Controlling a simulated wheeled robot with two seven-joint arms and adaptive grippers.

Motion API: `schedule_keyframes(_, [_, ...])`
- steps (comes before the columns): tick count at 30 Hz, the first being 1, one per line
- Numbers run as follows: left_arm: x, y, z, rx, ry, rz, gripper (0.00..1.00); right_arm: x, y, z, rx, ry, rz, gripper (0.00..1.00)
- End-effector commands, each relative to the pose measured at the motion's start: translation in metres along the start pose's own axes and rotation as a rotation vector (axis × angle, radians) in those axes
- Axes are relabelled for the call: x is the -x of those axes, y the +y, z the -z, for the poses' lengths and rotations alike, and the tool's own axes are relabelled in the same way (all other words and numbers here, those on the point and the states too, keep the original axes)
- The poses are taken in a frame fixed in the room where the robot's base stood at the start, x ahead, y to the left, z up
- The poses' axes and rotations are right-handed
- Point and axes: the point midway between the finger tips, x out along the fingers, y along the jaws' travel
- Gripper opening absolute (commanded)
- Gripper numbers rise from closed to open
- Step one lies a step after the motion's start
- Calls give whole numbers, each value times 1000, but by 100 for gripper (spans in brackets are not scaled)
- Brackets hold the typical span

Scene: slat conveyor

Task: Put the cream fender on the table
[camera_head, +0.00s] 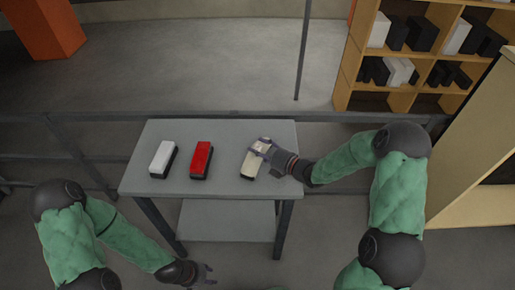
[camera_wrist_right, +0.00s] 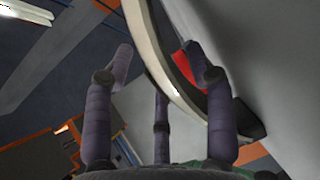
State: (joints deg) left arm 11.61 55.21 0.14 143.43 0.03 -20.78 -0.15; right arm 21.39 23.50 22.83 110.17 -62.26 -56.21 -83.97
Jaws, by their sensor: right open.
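My left gripper (camera_head: 207,274) is open and empty, low in front of the table.
A white fender (camera_head: 162,156) and a red fender (camera_head: 201,158) lie on the table's left half. Bare tabletop lies between the red and cream fenders. A railing (camera_head: 330,117) runs behind the table. A wooden shelf (camera_head: 350,65) with black and white blocks stands at back right.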

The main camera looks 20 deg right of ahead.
Motion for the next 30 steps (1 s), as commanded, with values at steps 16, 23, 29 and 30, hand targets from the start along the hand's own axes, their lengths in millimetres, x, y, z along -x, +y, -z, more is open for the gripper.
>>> schedule_keyframes(16, [17, 6, -1, 0, 0, 0, 39, 98, 0, 0, 0, -2, 1, 55])
schedule_keyframes(23, [18, 6, -1, 0, 0, 0, 39, 109, 0, 0, 0, 1, 1, 55])
schedule_keyframes(29, [18, 6, -1, 0, 0, 0, 39, 109, 0, 1, 0, 1, 1, 55])
schedule_keyframes(30, [18, 6, -1, 0, 0, 0, 39, 109, 0, 0, 0, 1, 1, 55])
